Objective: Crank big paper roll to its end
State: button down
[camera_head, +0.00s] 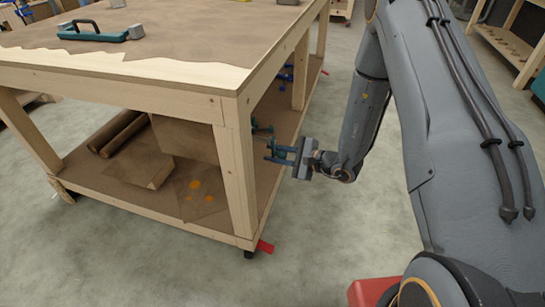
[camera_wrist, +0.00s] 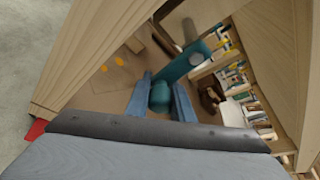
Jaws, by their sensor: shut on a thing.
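My gripper (camera_head: 277,152) is at the right side of the wooden workbench, below its top and just right of the near leg. In the wrist view its two blue fingers (camera_wrist: 160,98) are shut around the teal knob of a crank handle (camera_wrist: 159,97). The teal crank arm (camera_wrist: 186,62) runs from the knob up and right toward a grey shaft (camera_wrist: 189,27). In the head view the crank (camera_head: 262,129) shows only in part behind the bench leg. The big paper roll itself cannot be clearly made out in either view.
The workbench leg (camera_head: 236,175) stands close left of my gripper. Brown rolls (camera_head: 118,132) and boxes (camera_head: 185,138) lie on the lower shelf. A red piece (camera_head: 265,247) sticks out by the bench's foot. The floor (camera_head: 320,230) to the right is clear.

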jog(key=shift+w, duration=0.15)
dwell(0.4)
jog(key=c, duration=1.6)
grip_release()
jog(key=shift+o, duration=0.2)
jog(key=shift+d+r, duration=0.1)
jog(key=shift+d, duration=0.05)
jog(key=v, duration=0.7)
jog(key=shift+s+d, duration=0.2)
jog(key=shift+s, duration=0.1)
